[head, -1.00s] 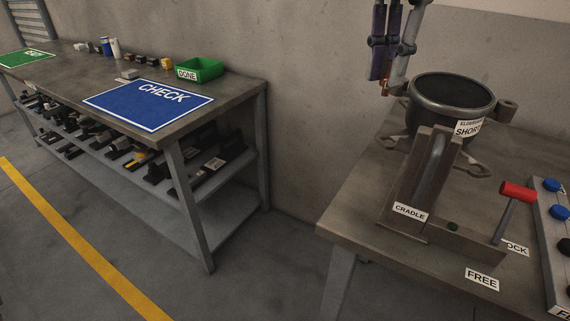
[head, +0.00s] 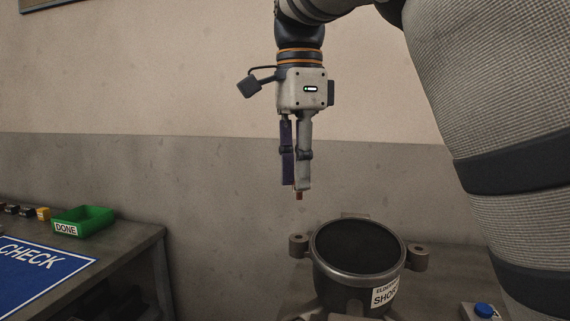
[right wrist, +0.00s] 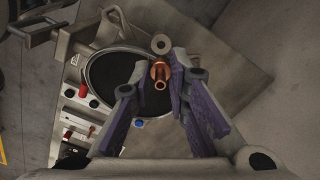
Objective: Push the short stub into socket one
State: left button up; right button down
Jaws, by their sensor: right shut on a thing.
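My right gripper (head: 297,188) points down and is shut on a small copper stub (head: 299,196). The stub's lower end shows just under the fingertips. In the right wrist view the copper stub (right wrist: 161,76) sits between the fingertips (right wrist: 160,68). The stub is in the air, above and left of the dark round compressor pot (head: 357,250), whose label is partly readable as "SHORT". A round side lug (head: 298,245) of the pot is below the gripper, apart from it. I cannot make out which opening is socket one. My left gripper is not in view.
A bench at left holds a green DONE bin (head: 83,221) and a blue CHECK mat (head: 40,275). My own arm covers the right side of the head view. A panel with a blue button (head: 484,310) is at lower right. The wall behind the gripper is bare.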

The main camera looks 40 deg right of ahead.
aim_at(299, 199)
jog(key=shift+f, duration=2.55)
jog(key=shift+f, duration=1.25)
jog(key=c, duration=1.5)
grip_release()
jog(key=shift+o, duration=0.2)
notch_tip(299, 199, up, 12)
